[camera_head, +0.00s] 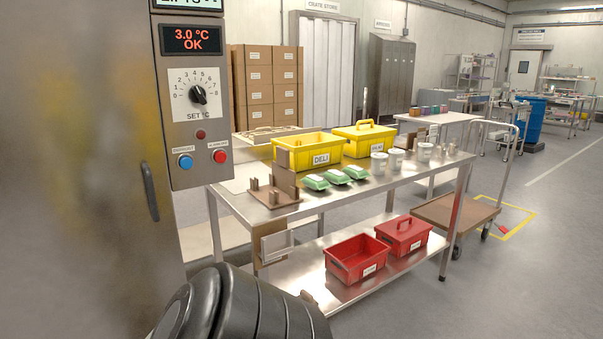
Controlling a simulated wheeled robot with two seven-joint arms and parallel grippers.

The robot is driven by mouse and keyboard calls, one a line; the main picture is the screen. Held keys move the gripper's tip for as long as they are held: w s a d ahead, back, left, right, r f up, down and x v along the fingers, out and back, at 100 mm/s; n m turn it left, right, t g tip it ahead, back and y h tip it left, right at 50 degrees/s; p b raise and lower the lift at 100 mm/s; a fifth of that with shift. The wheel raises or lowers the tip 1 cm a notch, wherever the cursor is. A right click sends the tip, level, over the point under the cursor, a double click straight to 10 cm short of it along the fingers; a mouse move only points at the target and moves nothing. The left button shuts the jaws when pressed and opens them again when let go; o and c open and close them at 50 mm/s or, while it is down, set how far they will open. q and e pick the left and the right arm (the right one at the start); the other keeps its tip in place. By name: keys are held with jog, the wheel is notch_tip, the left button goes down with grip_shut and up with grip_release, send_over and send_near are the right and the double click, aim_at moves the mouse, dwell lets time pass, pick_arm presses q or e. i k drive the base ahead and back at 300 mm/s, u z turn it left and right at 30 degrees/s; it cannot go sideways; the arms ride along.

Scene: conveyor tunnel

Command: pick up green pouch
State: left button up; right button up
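I see no clear green pouch. Three small green-and-white packs sit in a row on the steel table: the left pack (315,183), the middle pack (338,177) and the right pack (356,173). They look like trays or cartons, and I cannot tell whether any is a pouch. Small coloured items (430,110), some greenish, stand on a far table and are too small to identify. A black rounded part of my own arm fills the bottom left. Neither gripper's fingers show.
The steel table (400,182) also holds a yellow DELI crate (297,153), a lidded yellow crate (364,144), white tubs (379,164) and a brown stand (284,180). Red crates (352,268) sit on its lower shelf. A control cabinet (190,100) blocks the left. A trolley (438,212) stands right.

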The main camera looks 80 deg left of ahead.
aim_at(356, 172)
jog(key=u, duration=2.2)
